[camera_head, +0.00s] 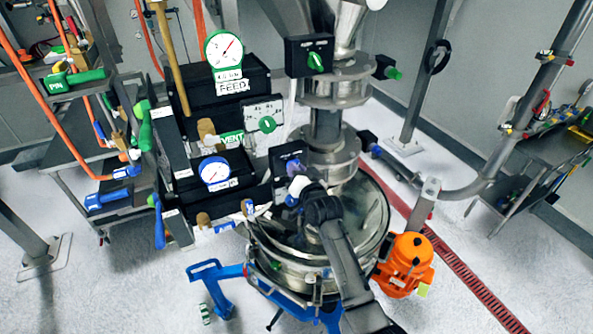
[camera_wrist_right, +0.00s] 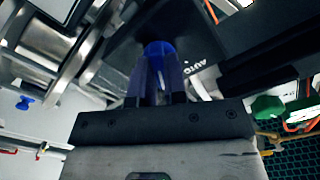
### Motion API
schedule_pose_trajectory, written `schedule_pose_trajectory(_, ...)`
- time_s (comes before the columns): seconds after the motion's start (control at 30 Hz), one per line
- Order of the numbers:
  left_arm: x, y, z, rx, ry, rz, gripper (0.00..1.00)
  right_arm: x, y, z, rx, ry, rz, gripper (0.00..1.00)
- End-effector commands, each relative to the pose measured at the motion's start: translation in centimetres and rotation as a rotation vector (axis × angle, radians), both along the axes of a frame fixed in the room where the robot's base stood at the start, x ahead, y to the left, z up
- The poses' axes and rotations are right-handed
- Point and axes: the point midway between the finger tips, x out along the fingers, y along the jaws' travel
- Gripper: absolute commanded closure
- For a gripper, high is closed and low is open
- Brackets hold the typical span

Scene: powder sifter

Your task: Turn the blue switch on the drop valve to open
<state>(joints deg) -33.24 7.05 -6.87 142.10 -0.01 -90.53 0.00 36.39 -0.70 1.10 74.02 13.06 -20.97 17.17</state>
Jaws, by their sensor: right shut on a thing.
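The drop valve's black switch box (camera_head: 283,155) sits beside the lower metal pipe, above the round sifter, in the head view. My right gripper (camera_head: 294,180) reaches up to the front of this box from below. In the right wrist view the blue switch (camera_wrist_right: 158,50) shows between the fingers of my right gripper (camera_wrist_right: 158,68), which are shut on it. A white mark shows on the switch. The lettering "AUTO" shows to the right of the switch on the box. The fingers partly hide the switch and its other labels. My left gripper is not in view.
A green switch (camera_head: 315,62) is on the upper black box. Panels with dials and another green switch (camera_head: 268,124) stand close on the left. The metal sifter (camera_head: 375,215) lies below, with an orange motor (camera_head: 408,258) at its right.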

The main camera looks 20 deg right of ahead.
Motion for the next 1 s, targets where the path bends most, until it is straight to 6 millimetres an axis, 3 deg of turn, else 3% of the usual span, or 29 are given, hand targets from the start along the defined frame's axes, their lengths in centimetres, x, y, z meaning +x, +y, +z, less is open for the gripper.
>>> schedule_pose_trajectory(0.4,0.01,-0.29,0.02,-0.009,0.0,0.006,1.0,0.0,0.0,-0.12,0.006,0.003,0.0,1.0)
schedule_pose_trajectory(0.43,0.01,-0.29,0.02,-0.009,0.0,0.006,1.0,0.0,-0.01,-0.11,0.006,0.003,0.0,0.84)
schedule_pose_trajectory(0.67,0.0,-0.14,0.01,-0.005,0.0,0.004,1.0,0.0,-0.01,-0.06,0.005,0.002,0.0,0.62)
schedule_pose_trajectory(1.0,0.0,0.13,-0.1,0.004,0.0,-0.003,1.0,-0.3,-0.03,-0.09,0.005,0.0,0.0,0.62)
